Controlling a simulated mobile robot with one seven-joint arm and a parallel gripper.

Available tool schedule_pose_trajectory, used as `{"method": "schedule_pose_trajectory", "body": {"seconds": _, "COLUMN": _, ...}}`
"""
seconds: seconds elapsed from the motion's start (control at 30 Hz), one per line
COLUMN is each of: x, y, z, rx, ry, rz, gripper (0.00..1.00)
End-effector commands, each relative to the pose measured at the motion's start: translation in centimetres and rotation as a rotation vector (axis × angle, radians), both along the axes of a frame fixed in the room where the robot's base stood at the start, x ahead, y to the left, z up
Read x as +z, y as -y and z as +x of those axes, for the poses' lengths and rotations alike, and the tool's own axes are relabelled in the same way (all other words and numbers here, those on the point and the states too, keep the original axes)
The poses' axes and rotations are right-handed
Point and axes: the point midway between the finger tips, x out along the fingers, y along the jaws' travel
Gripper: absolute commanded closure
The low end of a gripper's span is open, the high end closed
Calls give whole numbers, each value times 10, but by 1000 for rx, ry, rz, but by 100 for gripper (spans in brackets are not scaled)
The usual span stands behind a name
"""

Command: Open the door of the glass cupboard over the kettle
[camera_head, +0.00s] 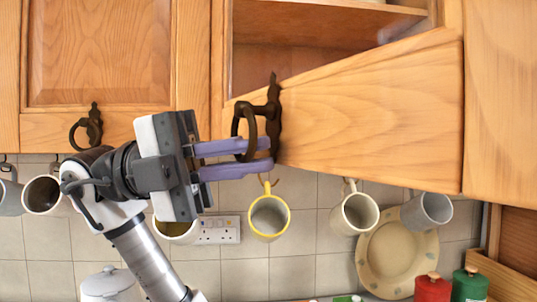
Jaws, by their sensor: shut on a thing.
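The wooden cupboard door (370,120) is at the upper middle, with a dark iron ring handle (239,125) on a black backplate at its left end. My gripper (268,156) reaches in from the left, and its two purple fingers are shut on the lower part of the ring. The door's lower edge slants relative to the cupboards beside it. The cupboard's inside and a shelf (375,6) show above the wood. I cannot tell whether glass covers that space or exactly how far the door stands open. A white lidded vessel (110,285), perhaps the kettle, shows partly at the bottom left.
A closed wooden door (100,55) with its own ring pull is at the left. Several mugs, including a yellow-rimmed one (269,217), hang just below the cupboards. A plate (395,255), a red canister (432,288) and a green canister (469,285) stand at the lower right.

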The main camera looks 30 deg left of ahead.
Motion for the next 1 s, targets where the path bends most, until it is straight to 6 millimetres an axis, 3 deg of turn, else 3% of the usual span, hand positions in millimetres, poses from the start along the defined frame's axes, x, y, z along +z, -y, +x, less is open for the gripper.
{"method": "schedule_pose_trajectory", "body": {"seconds": 0.4, "x": 0, "y": -29, "z": -27, "rx": -166, "ry": -1, "rz": -1, "gripper": 100}}
{"method": "schedule_pose_trajectory", "body": {"seconds": 0.93, "x": 0, "y": -32, "z": -30, "rx": -185, "ry": 0, "rz": -1, "gripper": 100}}
{"method": "schedule_pose_trajectory", "body": {"seconds": 0.97, "x": 0, "y": -32, "z": -30, "rx": -185, "ry": 0, "rz": -1, "gripper": 88}}
{"method": "schedule_pose_trajectory", "body": {"seconds": 1.0, "x": 0, "y": -32, "z": -30, "rx": -185, "ry": 0, "rz": -1, "gripper": 83}}
